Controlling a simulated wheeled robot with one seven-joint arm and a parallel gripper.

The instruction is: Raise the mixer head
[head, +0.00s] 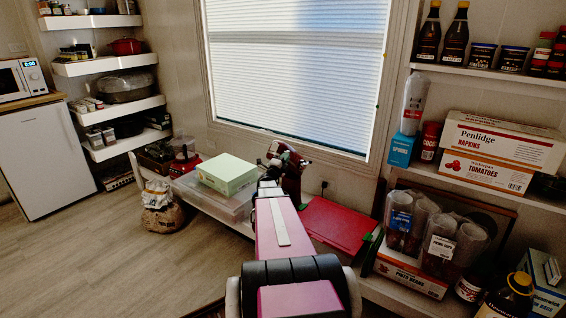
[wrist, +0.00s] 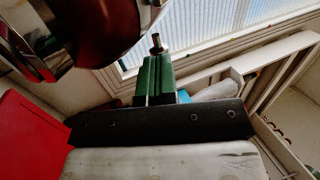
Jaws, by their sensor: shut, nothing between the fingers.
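The dark red stand mixer (head: 291,165) stands on the low shelf under the window, just beyond the end of my arm. My arm hides part of its lower body. In the wrist view a glossy dark red part of the mixer (wrist: 100,25) with shiny metal fills the upper left, close to the fingers. My gripper (wrist: 157,70) has its green fingers together and empty, beside and below that part. A small gap seems to show between them; contact is unclear. The head's tilt is hard to tell.
A pale green box (head: 226,172) sits on a clear bin left of the mixer. A flat red board (head: 337,224) lies to the right. Shelves with boxes (head: 487,172), bottles and clear containers crowd the right side. The floor (head: 90,250) at left is open.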

